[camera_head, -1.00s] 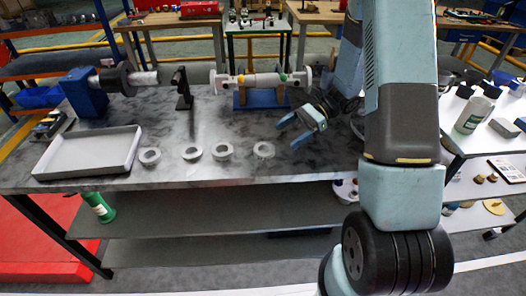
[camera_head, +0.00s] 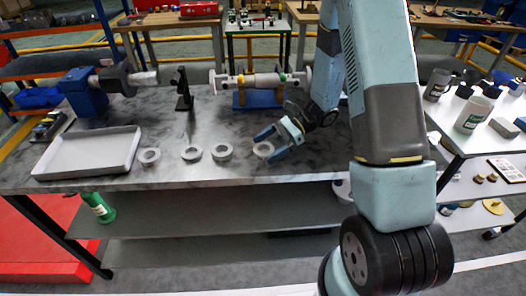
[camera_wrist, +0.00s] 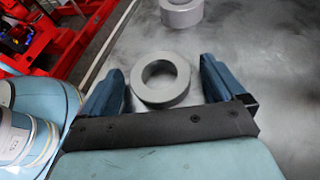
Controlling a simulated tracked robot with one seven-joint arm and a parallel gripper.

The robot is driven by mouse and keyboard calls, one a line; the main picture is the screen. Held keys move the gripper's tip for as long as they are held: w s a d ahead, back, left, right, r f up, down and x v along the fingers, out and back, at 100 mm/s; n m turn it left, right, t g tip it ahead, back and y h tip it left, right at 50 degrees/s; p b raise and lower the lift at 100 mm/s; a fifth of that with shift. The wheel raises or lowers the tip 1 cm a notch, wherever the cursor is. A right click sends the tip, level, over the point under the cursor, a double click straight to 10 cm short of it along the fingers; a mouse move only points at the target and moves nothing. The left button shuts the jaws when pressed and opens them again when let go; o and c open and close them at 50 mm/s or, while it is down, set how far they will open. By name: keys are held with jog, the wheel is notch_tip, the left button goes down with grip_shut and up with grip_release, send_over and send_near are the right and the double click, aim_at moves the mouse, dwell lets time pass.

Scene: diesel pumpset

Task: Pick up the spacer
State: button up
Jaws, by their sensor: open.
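Several grey ring-shaped spacers lie in a row on the bench. The rightmost spacer (camera_head: 263,149) is nearest my gripper (camera_head: 266,147); its right side is close to the blue fingers. In the wrist view this spacer (camera_wrist: 160,79) lies flat, its hole showing, between the two blue fingertips of my gripper (camera_wrist: 162,75). The fingers are open, one on each side, and I cannot tell their height above the bench. Another spacer (camera_wrist: 181,12) shows at the top of the wrist view. The other spacers are the left one (camera_head: 149,156), and the middle ones (camera_head: 191,153) and (camera_head: 221,151).
A shallow grey tray (camera_head: 88,174) sits at the bench's left. A shaft assembly on a blue stand (camera_head: 258,99) stands behind the spacers, with a black upright stand (camera_head: 183,90) to its left. A side table with bottles (camera_head: 472,114) is at the right.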

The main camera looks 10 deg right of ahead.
jog(key=shift+c, duration=0.3)
jog(key=c, duration=1.1)
jog(key=shift+c, duration=0.2)
